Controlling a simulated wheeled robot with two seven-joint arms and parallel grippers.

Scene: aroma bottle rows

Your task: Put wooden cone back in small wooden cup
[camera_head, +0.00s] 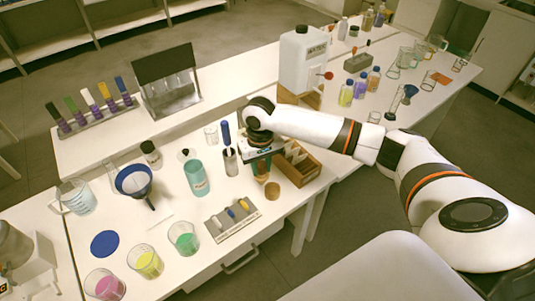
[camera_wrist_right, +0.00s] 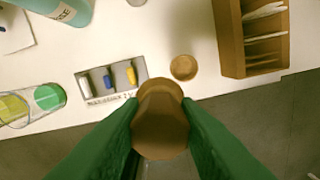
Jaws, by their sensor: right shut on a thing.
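My right gripper (camera_wrist_right: 160,122) is shut on the wooden cone (camera_wrist_right: 160,118), which sits between its two green fingertips in the right wrist view. In the head view the cone (camera_head: 262,178) shows below the gripper (camera_head: 260,168), held above the table. The small wooden cup (camera_wrist_right: 184,67) stands on the white table just beyond the cone in the wrist view. In the head view the cup (camera_head: 272,190) is just below and to the right of the cone, apart from it. My left gripper is not in view.
A wooden box with dividers (camera_head: 298,165) stands right of the cup, close to the arm. A grey tray with small coloured pieces (camera_head: 232,217) lies left of the cup. A teal bottle (camera_head: 195,178) and several beakers stand further left. The table edge is near the cup.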

